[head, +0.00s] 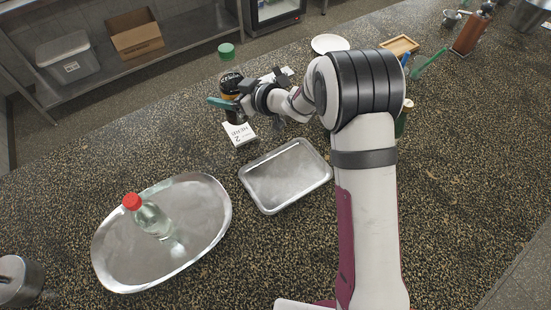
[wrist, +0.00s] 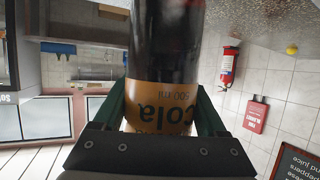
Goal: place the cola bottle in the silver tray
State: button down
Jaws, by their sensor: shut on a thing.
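The cola bottle (head: 231,82) has a green cap, a clear upper part, an orange label and dark cola below. It is upright at the back of the counter. An oval silver platter (head: 110,252) lies at the front left.
A clear bottle with a red cap (head: 150,216) stands tilted in view on the oval platter. A white card (head: 240,134) sits just in front of the cola bottle. A white plate (head: 330,43) and a wooden tray (head: 401,45) lie farther back. A metal pot (head: 18,280) is front left.

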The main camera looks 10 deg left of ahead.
jog(key=s+d+m+t, duration=0.1)
jog(key=s+d, duration=0.4)
jog(key=d, duration=0.8)
jog(key=s+d+t, duration=0.1)
jog(key=s+d, duration=0.3)
jog(key=d, duration=0.9)
send_over(278, 169)
jog(key=shift+h, duration=0.4)
jog(key=shift+f, duration=5.05)
